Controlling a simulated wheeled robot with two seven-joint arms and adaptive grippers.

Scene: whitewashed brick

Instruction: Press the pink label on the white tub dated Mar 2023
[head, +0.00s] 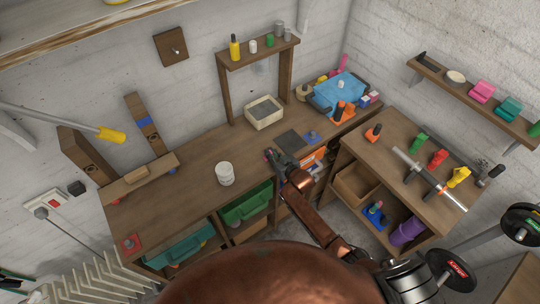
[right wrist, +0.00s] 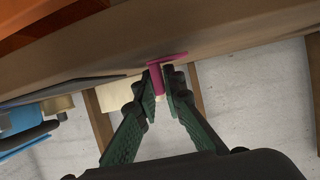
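The white tub (head: 224,174) stands upright on the wooden workbench, left of my right gripper; no date on it is readable. My right gripper (head: 272,157) is near the bench's front edge, right of the tub and apart from it. In the right wrist view its green fingers (right wrist: 164,88) are closed around the stem of a pink piece with a flat plate, which I take for the pink label (right wrist: 157,78). The plate shows close to the wood; I cannot tell whether it touches. Only a speck of pink shows at the fingertips in the head view. My left gripper is not in view.
A cream bin (head: 264,112), a dark flat pad (head: 290,141) and a blue knobbed piece (head: 312,136) lie behind the gripper. A red knobbed piece (head: 130,243) is at the bench's left end. The bench between tub and gripper is clear.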

